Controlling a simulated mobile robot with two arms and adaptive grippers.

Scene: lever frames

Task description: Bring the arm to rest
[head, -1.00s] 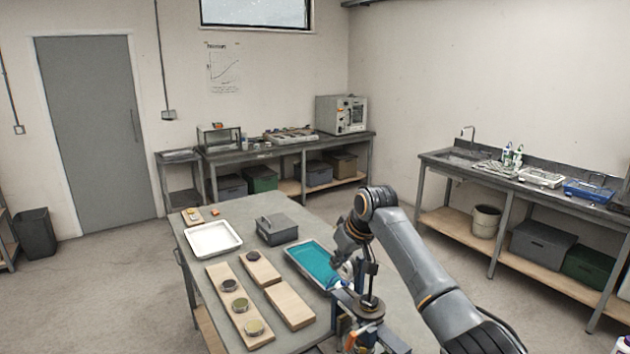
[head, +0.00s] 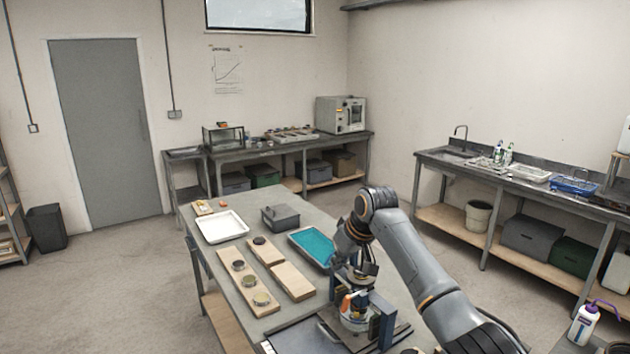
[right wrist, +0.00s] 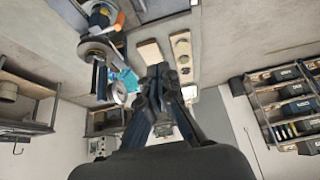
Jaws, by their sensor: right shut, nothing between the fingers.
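My right arm (head: 405,245) reaches in from the lower right over the table, bent at the elbow. Its gripper (head: 345,255) is seen only in part in the head view, close to the far side of the lever device. In the right wrist view the gripper (right wrist: 160,76) has its dark fingers together, with nothing between them. The lever device (head: 386,328), blue and dark with an orange part, stands at the table's near right; it also shows in the right wrist view (right wrist: 97,50). My left gripper is not in view.
The table (head: 205,262) bears a white tray (head: 222,227), a grey lidded box (head: 287,217), a teal tray (head: 312,247) and wooden boards with small round dishes. A wash bottle (head: 583,325) stands at the lower right. Open floor lies left of the table.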

